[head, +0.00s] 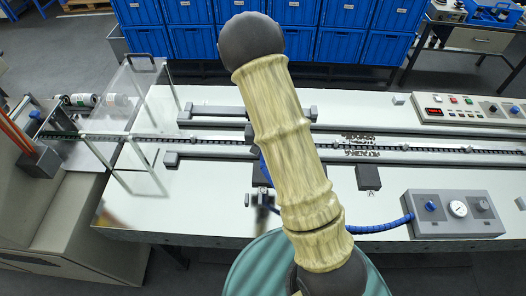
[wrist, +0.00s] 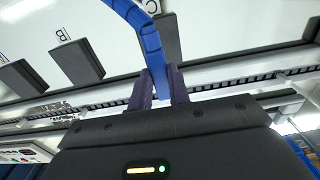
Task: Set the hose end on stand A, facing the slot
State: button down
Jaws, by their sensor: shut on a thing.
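The blue hose (wrist: 152,45) comes up between the two dark fingers of my gripper (wrist: 161,80) in the wrist view, and the fingers are shut on it. In the head view the hose (head: 380,228) runs left from a gauge box and passes behind my arm, which hides the gripper. In the wrist view one dark stand (wrist: 75,62) is beside the letter B and another stand (wrist: 168,40) is beside the letter C. The hose end's facing and any slot cannot be made out.
The gauge box (head: 455,214) stands at the table's front right, and a control panel (head: 470,109) at the back right. A chain conveyor (head: 420,149) runs along the white table. A clear guard (head: 140,110) stands at the left. The table's left front is clear.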

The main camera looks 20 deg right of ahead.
jog(key=shift+f+b, duration=2)
jog(key=shift+f, duration=0.6)
jog(key=shift+d, duration=0.15)
jog(key=shift+s+d+b, duration=0.9)
jog(key=shift+s+d, duration=0.3)
jog(key=shift+d, duration=2.4)
jog(key=shift+s+d+b, duration=0.85)
jog(key=shift+s+d, duration=0.3)
jog(key=shift+d, duration=2.4)
jog(key=shift+s+d+b, duration=0.9)
jog(key=shift+s+d, duration=0.3)
jog(key=shift+d, duration=2.4)
jog(key=shift+s+d+r+b, duration=0.1)
jog(key=shift+s+d, duration=0.8)
jog(key=shift+d, duration=1.8)
jog(key=shift+s+d+f+b, duration=0.1)
jog(key=shift+s+d, duration=0.75)
jog(key=shift+d, duration=1.9)
jog(key=shift+s+d+r+b, duration=0.1)
jog(key=shift+s+d, duration=0.8)
jog(key=shift+d, duration=1.8)
jog(key=shift+f+b, duration=1.3)
jog(key=shift+f, duration=0.85)
